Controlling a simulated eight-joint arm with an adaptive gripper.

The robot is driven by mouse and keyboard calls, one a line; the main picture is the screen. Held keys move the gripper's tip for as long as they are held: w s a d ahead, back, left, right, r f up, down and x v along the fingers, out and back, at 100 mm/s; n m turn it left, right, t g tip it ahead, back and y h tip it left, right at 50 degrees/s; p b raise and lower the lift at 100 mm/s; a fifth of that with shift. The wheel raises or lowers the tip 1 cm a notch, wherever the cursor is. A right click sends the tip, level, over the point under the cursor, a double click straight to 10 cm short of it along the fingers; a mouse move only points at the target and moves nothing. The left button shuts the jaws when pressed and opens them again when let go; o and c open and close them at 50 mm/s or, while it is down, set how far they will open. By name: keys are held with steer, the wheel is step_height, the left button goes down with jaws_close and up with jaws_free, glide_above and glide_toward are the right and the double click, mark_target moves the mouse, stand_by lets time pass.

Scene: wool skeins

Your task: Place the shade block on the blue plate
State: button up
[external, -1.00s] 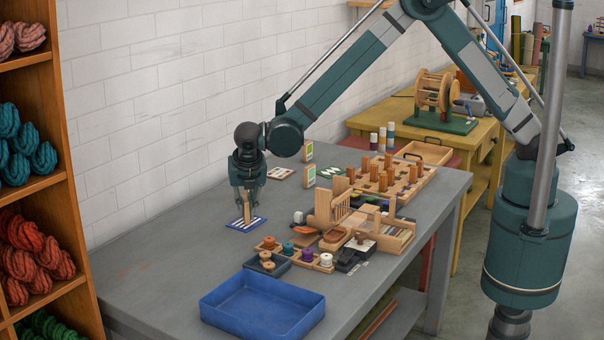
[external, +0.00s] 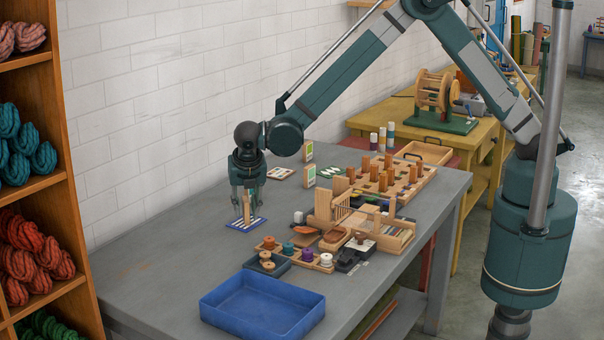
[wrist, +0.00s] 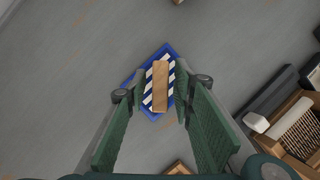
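The shade block (wrist: 160,86) is a tan wooden bar. In the external view the block (external: 247,207) rises from the plate (external: 233,225) on the grey table. My gripper (wrist: 160,88) points straight down, with one green finger on each side of the block. A gap shows on both sides of the block, so the fingers are open. The external view shows my gripper (external: 248,203) low over the plate.
A blue tray (external: 262,330) lies at the table's front. Dark and wooden holders with spools (external: 289,249), a small wooden loom (external: 337,207) and a peg rack (external: 405,183) stand to the right. The table left of the plate is clear.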

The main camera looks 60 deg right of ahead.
steer(key=p+v, duration=0.1)
steer(key=v, duration=1.1)
stand_by(0.5)
steer(key=shift+d, duration=0.1)
steer(key=s+d+r+m+y, duration=0.1)
steer(key=s+d+r+m, duration=0.3)
steer(key=d+r, duration=0.4)
steer(key=s+d+r+m+t, duration=0.1)
steer(key=s+d+r+m, duration=0.35)
steer(key=d, duration=0.65)
steer(key=s+d+r+m+y, duration=0.1)
steer(key=s+d+r+m, duration=0.3)
steer(key=d+r, duration=0.4)
steer(key=s+d+m+t, duration=0.1)
steer(key=s+d+m, duration=0.6)
steer(key=s, duration=0.5)
steer(key=s+d+f+m+t+y, duration=0.1)
steer(key=s+d+m+t, duration=0.1)
steer(key=s+d+m, duration=0.5)
steer(key=s+d, duration=0.4)
steer(key=s, duration=0.1)
steer(key=shift+s, duration=0.15)
